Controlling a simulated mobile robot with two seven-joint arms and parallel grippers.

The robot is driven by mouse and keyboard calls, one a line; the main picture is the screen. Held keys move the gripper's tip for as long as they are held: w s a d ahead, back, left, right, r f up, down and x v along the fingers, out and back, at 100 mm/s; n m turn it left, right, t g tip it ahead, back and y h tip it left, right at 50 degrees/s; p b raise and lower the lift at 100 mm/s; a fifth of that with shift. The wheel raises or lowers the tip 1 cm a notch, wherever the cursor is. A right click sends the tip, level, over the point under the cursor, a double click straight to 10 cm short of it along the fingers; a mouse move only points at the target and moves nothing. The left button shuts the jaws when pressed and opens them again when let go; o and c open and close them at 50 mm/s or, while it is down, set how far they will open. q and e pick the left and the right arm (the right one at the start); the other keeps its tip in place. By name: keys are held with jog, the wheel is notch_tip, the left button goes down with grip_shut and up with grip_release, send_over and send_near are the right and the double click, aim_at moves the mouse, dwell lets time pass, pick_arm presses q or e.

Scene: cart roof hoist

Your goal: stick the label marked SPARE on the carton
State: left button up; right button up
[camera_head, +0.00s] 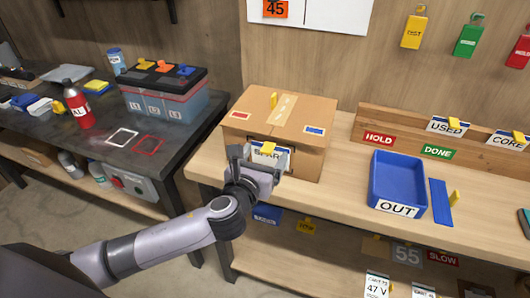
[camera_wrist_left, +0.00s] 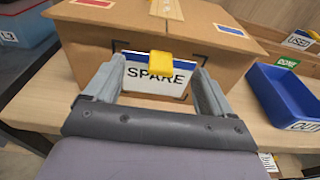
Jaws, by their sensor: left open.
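The brown cardboard carton (camera_head: 287,107) stands on the wooden bench in the head view. The white SPARE label (camera_wrist_left: 158,78), with a blue top edge and a yellow tab, is upright against the carton's front face and looks flat on it. In the head view the label (camera_head: 265,149) is partly hidden by my left gripper (camera_head: 260,156). That gripper is open, with one finger on each side of the label and a gap beside it, close to the carton front. I cannot tell if the fingers touch the carton. My right gripper is not in view.
A blue OUT tray (camera_head: 398,178) and a blue strip (camera_head: 441,202) lie right of the carton. A wooden rack (camera_head: 400,125) behind holds USED and CORE labels. A dark table (camera_head: 110,150) at left carries a battery (camera_head: 165,95) and a red bottle (camera_head: 78,106).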

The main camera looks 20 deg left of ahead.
pick_arm(q)
jog(key=shift+s+a, duration=0.1)
jog(key=shift+s, duration=2.6)
jog(key=shift+s+r, duration=0.5)
jog(key=shift+s, duration=3.05)
jog(key=s+f+n+g+h, duration=0.2)
jog(key=s+f+n+g, duration=0.2)
jog(key=f+n, duration=1)
jog(key=s+a+f+n+g, duration=0.1)
jog(key=s+a+f+n, duration=0.1)
jog(key=n, duration=0.8)
jog(key=s+a+f+n, duration=0.2)
jog(key=s+f+n, duration=0.3)
jog(key=n, duration=0.5)
jog(key=shift+s+a+g+b, duration=0.2)
jog(key=shift+s+g+b, duration=0.1)
jog(key=shift+g, duration=0.1)
